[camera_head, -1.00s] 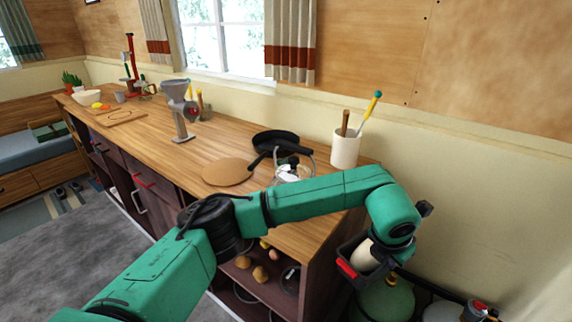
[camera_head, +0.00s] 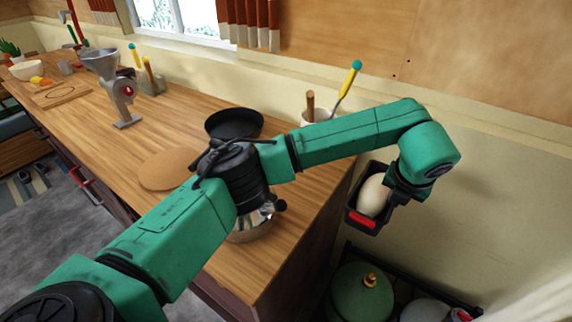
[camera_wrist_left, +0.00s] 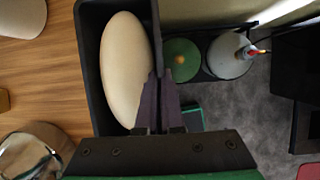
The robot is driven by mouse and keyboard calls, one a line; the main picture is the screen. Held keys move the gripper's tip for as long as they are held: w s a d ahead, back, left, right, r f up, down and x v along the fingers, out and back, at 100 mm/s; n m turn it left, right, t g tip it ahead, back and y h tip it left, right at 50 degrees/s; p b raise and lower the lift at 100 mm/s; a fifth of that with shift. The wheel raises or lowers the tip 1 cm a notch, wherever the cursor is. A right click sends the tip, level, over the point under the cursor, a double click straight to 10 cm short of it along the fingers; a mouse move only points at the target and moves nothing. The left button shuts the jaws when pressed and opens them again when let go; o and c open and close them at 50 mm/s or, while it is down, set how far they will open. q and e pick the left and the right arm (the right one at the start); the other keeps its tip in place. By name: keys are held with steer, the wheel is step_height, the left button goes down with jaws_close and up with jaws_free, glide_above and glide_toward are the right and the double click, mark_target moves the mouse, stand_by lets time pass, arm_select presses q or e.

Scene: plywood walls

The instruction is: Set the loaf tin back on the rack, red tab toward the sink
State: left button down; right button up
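The loaf tin (camera_head: 352,213) is a dark box with a pale, rounded loaf (camera_head: 374,195) inside. Its red tab (camera_head: 362,219) is on the near end, facing me in the head view. My left gripper (camera_head: 393,196) is at the tin's right side and holds it in the air beyond the counter's right end. In the left wrist view, the gripper's fingers (camera_wrist_left: 156,98) are shut on the tin's side wall (camera_wrist_left: 93,60), and the loaf fills much of the tin. I cannot make out a rack or a sink. My right gripper is not in view.
A shiny metal vessel (camera_head: 249,234) is partly behind my arm. A green gas bottle (camera_head: 358,293) stands below the tin.

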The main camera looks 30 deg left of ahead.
arm_select(q)
steer(key=shift+a+r+p, duration=0.2)
steer(key=shift+a+p, duration=0.1)
steer(key=shift+a, duration=0.3)
steer(key=shift+a+r+p, duration=0.2)
steer(key=shift+a+p, duration=0.1)
steer(key=shift+a, duration=0.25)
steer(key=a+f+p, duration=0.1)
steer(key=a+p, duration=0.2)
steer(key=a, duration=0.2)
steer(key=w+a+f+p, duration=0.1)
steer(key=a+p, duration=0.2)
steer(key=a, duration=0.2)
steer(key=w+a+f+p, duration=0.1)
steer(key=a+p, duration=0.2)
steer(key=a, duration=0.2)
steer(key=shift+w+a+f+p, duration=0.2)
steer(key=shift+a+f+p, duration=0.1)
steer(key=shift+f, duration=0.35)
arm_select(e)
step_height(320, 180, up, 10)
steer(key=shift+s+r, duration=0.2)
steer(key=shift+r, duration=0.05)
arm_select(q)
steer(key=c, duration=1.1)
jaws_free()
steer(key=shift+s+b, duration=0.1)
steer(key=shift+b, duration=0.2)
steer(key=shift+o, duration=0.2)
steer(key=shift+r, duration=0.15)
